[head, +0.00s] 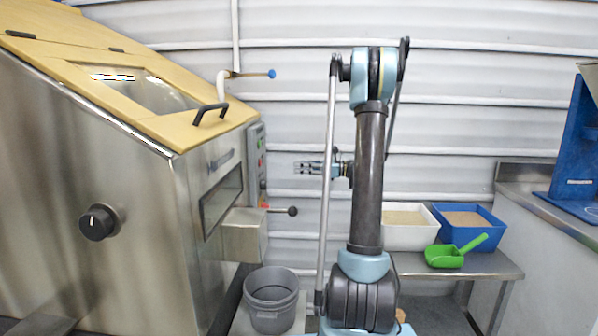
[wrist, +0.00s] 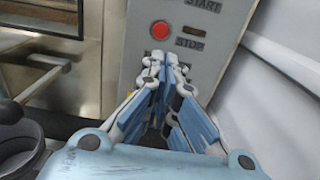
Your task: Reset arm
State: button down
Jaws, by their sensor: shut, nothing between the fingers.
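My gripper (head: 302,168) is raised in the middle of the head view, fingers pointing left toward the hopper's control panel. In the wrist view my gripper (wrist: 166,62) is shut and empty, its fingertips together in front of the control panel (wrist: 205,75). A red button (wrist: 159,29) shows just above the fingertips, with START and STOP labels. I cannot tell whether the fingertips touch the panel, though the head view shows a gap. My arm stands upright, folded at the top.
The steel hopper (head: 120,215) with a yellow lid (head: 165,125) fills the left. A black-knobbed lever (head: 291,211) juts from it. A grey bucket (head: 271,318) stands below. A white bin (head: 405,240), a blue bin (head: 490,235) and a green scoop (head: 445,258) sit on a right-hand table.

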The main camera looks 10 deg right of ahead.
jog(key=shift+a, duration=0.15)
jog(key=s+a+f+n+t+h, duration=0.1)
jog(key=s+a+f+n+h, duration=0.2)
jog(key=s+n+h, duration=0.55)
jog(key=s+d+f+n+t+h, duration=0.1)
jog(key=s+d+f+n+h, duration=0.1)
jog(key=s+d+n+h, duration=0.55)
jog(key=s+d+f+n+t+h, duration=0.2)
jog(key=s+n, duration=0.2)
jog(key=s, duration=0.6)
jog(key=s+f+g, duration=0.5)
jog(key=s+f, duration=0.5)
jog(key=s, duration=0.5)
jog(key=shift+d+f, duration=0.2)
jog(key=shift+f, duration=0.15)
jog(key=shift+w, duration=0.1)
